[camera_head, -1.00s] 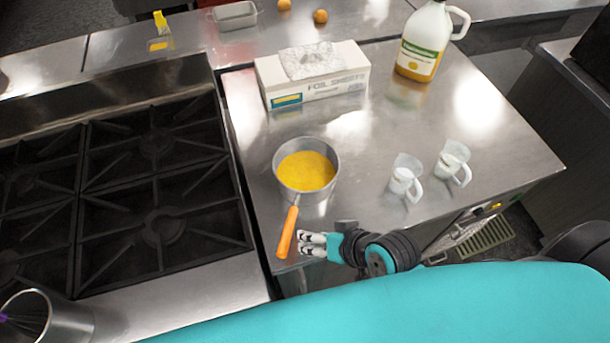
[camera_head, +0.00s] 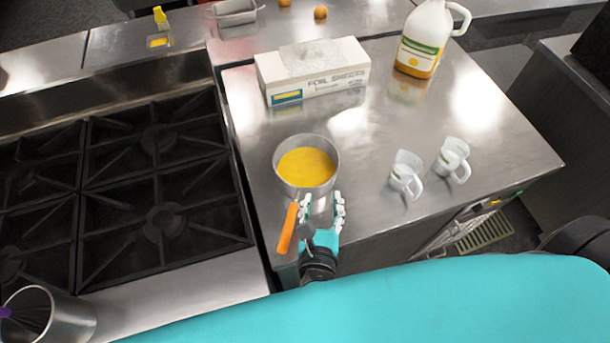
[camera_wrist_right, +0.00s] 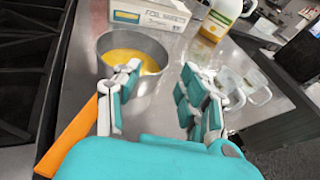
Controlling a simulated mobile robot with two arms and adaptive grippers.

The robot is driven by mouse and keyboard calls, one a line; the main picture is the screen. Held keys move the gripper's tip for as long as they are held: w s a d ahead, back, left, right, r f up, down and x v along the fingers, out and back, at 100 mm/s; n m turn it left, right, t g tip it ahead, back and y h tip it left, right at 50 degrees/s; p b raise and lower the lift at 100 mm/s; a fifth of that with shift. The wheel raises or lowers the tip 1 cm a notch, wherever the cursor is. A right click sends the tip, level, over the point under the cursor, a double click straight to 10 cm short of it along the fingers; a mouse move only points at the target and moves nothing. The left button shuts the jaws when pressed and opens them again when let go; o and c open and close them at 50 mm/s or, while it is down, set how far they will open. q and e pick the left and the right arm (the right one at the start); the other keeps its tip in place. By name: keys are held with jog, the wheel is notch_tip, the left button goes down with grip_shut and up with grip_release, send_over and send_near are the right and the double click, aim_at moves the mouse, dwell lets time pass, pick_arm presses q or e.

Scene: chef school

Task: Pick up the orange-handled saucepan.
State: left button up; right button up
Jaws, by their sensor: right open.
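The saucepan (camera_head: 279,172) stands on the steel counter with yellow contents in it. Its orange handle (camera_head: 287,229) points toward me, over the counter's front edge. My right gripper (camera_head: 322,203) is open, just right of the handle and in front of the pan. In the right wrist view, the saucepan (camera_wrist_right: 157,92) is ahead of the gripper (camera_wrist_right: 160,85), and the orange handle (camera_wrist_right: 70,135) lies outside the left finger, not between the fingers. Whether that finger touches the handle, I cannot tell. My left gripper is not in view.
A gas stove (camera_head: 150,185) is left of the counter. A foil sheets box (camera_head: 315,75) and a large jug (camera_head: 424,40) stand behind the pan. Two clear measuring cups (camera_head: 405,175) (camera_head: 453,160) are to the right. A metal pot (camera_head: 70,322) is at lower left.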

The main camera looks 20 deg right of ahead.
aim_at(333, 176)
jog(key=w+d+f, duration=0.2)
jog(key=w+f, duration=0.1)
jog(key=w, duration=0.1)
jog(key=w+d+f+m+g+b, duration=0.1)
jog(key=w+d+f, duration=0.2)
jog(key=w+d+f+m+b, duration=0.1)
jog(key=w+d+f, duration=0.1)
jog(key=w+f, duration=0.1)
jog(key=shift+w+d+h, duration=0.15)
jog(key=shift+w+h, duration=0.25)
jog(key=shift+w, duration=0.45)
jog(key=shift+w+d+f+g, duration=0.2)
jog(key=shift+w+g, duration=0.1)
jog(key=shift+w, duration=0.15)
jog(key=shift+s+r, duration=0.1)
jog(key=shift+r, duration=0.05)
jog(key=shift+c, duration=1.1)
grip_shut()
jog(key=shift+a+r, duration=0.1)
jog(key=shift+r, duration=0.05)
